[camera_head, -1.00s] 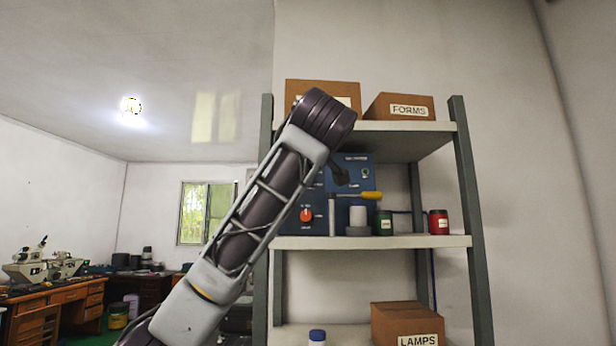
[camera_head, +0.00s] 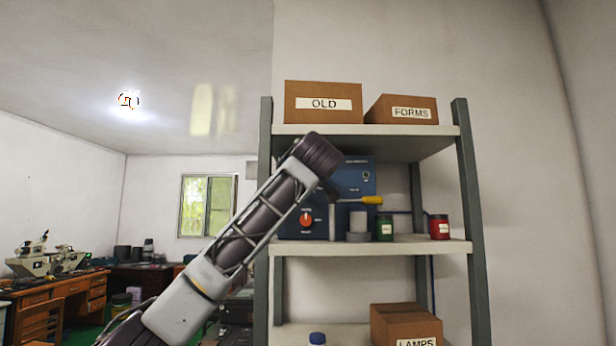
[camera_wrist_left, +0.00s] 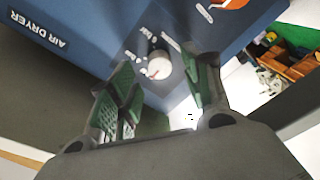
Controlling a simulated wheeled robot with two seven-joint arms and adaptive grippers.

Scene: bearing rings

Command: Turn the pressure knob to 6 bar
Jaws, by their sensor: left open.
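The blue air dryer (camera_head: 357,177) stands on the middle shelf, partly hidden behind my left arm. In the left wrist view its blue panel (camera_wrist_left: 60,70) shows upside down, lettered AIR DRYER. A small pale round knob (camera_wrist_left: 158,66) sits on it, with white scale marks and "bar" lettering beside it; the numbers and its pointer are too small to read surely. My left gripper (camera_wrist_left: 160,74) is open, its green-padded fingers on either side of the knob, with no clear contact. In the head view the gripper is mostly hidden. My right gripper is out of view.
A red-orange knob (camera_head: 306,218) is on the same panel. Boxes sit above on the top shelf (camera_head: 360,131).

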